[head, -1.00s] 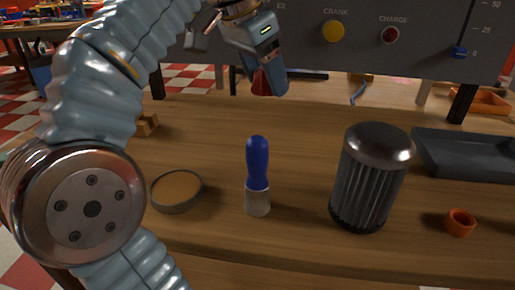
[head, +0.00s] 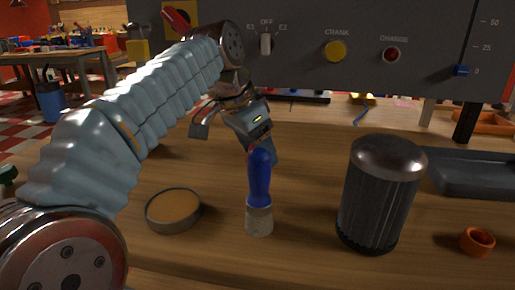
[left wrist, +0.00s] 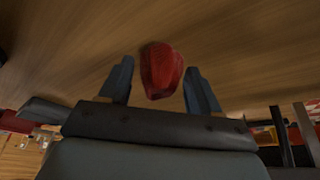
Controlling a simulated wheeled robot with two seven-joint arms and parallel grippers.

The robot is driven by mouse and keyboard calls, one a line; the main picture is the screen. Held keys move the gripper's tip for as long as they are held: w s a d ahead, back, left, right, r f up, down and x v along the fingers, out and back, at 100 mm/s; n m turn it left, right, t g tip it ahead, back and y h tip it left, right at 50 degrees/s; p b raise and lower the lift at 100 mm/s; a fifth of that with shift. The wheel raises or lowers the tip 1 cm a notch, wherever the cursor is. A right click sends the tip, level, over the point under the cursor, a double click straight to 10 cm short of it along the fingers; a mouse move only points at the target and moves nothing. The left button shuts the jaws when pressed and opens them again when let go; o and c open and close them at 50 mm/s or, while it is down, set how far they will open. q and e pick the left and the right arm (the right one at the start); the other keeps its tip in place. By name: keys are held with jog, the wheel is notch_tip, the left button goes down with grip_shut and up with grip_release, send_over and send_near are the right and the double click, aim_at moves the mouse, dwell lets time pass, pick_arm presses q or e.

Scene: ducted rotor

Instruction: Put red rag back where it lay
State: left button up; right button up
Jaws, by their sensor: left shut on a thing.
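The red rag (left wrist: 161,70) shows as a crumpled bundle between the two fingers of my left gripper (left wrist: 160,82) in the left wrist view. The gripper is shut on it, with the wooden bench top beyond. In the head view my left gripper (head: 266,148) points down over the bench, behind the blue-handled brush (head: 259,190). The rag is mostly hidden there by the fingers and the brush handle. I cannot tell whether the rag touches the bench. My right gripper is in neither view.
A round tin (head: 173,210) stands left of the brush. A dark ribbed cylinder (head: 380,195) stands right, with an orange ring (head: 477,241) and a grey tray (head: 470,175) beyond it. The control panel (head: 350,45) rises at the back.

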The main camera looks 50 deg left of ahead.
pick_arm(q)
jog(key=shift+f, duration=0.1)
jog(key=o, duration=0.6)
jog(key=shift+f, duration=0.1)
jog(key=shift+c, duration=0.2)
jog(key=o, duration=0.5)
jog(key=shift+c, duration=0.2)
jog(key=shift+r, duration=0.35)
jog(key=p+v, duration=0.3)
jog(key=v, duration=0.8)
jog(key=shift+s+r, duration=0.2)
jog(key=shift+r, duration=0.15)
